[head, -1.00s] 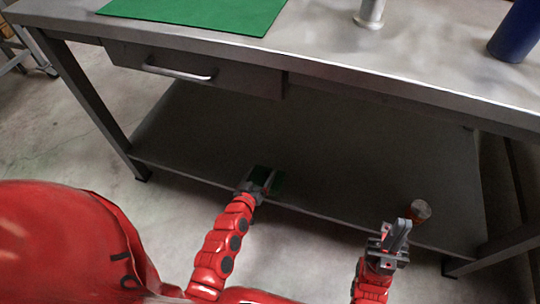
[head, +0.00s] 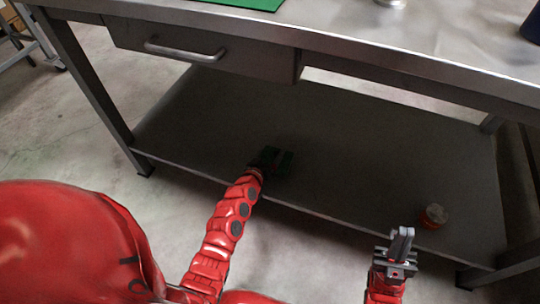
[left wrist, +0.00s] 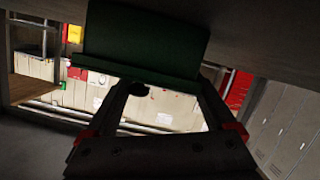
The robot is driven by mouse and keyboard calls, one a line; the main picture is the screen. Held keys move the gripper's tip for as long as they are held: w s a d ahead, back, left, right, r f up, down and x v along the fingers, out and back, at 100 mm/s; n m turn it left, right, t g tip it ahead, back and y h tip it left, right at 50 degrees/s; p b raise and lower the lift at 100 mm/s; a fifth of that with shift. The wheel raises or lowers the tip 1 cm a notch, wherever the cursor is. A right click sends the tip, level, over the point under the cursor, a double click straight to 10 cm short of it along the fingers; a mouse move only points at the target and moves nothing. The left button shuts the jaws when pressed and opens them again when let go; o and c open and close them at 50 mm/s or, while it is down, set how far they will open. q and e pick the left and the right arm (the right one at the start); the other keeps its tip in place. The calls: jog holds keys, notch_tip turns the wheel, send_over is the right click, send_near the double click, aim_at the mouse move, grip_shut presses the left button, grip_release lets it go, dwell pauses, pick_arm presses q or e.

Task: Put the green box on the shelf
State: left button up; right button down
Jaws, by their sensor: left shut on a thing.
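The dark green box (head: 284,164) is over the lower shelf (head: 340,140) of the metal workbench, in its shade. My left gripper (head: 268,158) reaches in over the shelf's front edge and is shut on the box. In the left wrist view the green box (left wrist: 145,42) fills the upper middle, between the fingertips of my left gripper (left wrist: 165,85). I cannot tell whether the box touches the shelf. My right gripper (head: 402,236) is empty in front of the shelf's edge, its fingers close together and pointing up.
A small orange jar with a pale lid (head: 433,215) stands on the shelf's right part, near my right gripper. A drawer (head: 200,50) and the bench top (head: 400,40) overhang the shelf. Bench legs (head: 90,100) bound it. The shelf's middle is clear.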

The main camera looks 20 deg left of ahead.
pick_arm(q)
jog(key=shift+f, duration=0.1)
jog(key=o, duration=1.1)
